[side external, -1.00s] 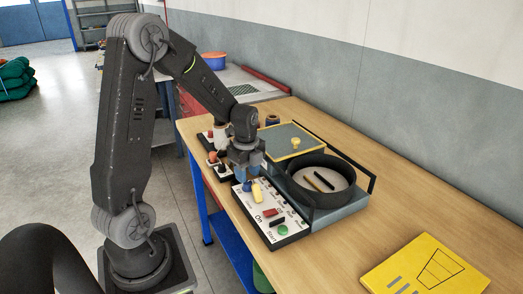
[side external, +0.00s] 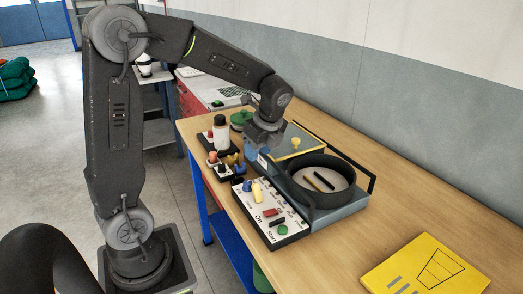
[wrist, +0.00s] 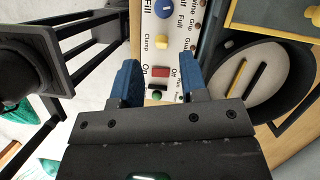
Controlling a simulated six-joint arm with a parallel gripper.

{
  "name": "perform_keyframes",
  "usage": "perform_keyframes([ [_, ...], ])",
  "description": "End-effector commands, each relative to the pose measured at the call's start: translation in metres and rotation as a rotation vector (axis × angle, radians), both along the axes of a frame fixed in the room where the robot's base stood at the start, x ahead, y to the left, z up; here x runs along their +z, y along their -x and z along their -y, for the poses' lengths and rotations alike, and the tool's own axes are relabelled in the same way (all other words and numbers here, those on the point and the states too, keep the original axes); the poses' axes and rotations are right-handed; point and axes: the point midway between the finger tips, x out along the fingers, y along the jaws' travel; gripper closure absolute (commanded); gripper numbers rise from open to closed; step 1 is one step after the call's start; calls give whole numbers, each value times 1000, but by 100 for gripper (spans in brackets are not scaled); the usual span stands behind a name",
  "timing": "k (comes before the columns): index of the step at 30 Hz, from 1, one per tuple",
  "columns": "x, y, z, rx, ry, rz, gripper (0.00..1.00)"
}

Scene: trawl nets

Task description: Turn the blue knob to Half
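The white control panel (side external: 268,215) lies on the wooden bench with its printed labels facing up. The blue knob (side external: 246,185) sits at its far left end. It also shows at the top edge of the wrist view (wrist: 166,8), partly cut off, with a short white mark on it; "Fill", "Half" and "Full" are printed around it. I cannot tell for certain which label the mark meets. My gripper (wrist: 162,66) has its two blue fingers wide apart with nothing between them. In the side view it hangs above and behind the panel, apart from the knob.
A yellow clamp handle (side external: 257,192), a red switch (side external: 270,212) and a green button (side external: 283,230) share the panel. A round black pan (side external: 321,181) stands beside it. A bottle (side external: 220,134) and small knobs stand behind. The bench front is clear up to a yellow case (side external: 425,268).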

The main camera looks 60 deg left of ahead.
Motion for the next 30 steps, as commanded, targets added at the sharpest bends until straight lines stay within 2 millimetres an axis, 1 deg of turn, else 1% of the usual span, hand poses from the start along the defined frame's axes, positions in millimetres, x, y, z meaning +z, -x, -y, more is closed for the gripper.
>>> perform_keyframes([
  [1, 0, -2, 4, -6, -23, 1, 60],
  [4, 0, -3, 8, -6, -58, 5, 60],
  [15, 0, -4, 9, -4, -80, 9, 60],
  [17, 0, -4, 9, -2, -76, 8, 54],
  [20, 0, -1, 0, 29, -26, 5, 45],
  [27, 5, 8, -39, 147, 224, 65, 45],
  [30, 8, 8, -49, 168, 280, 99, 45],
])
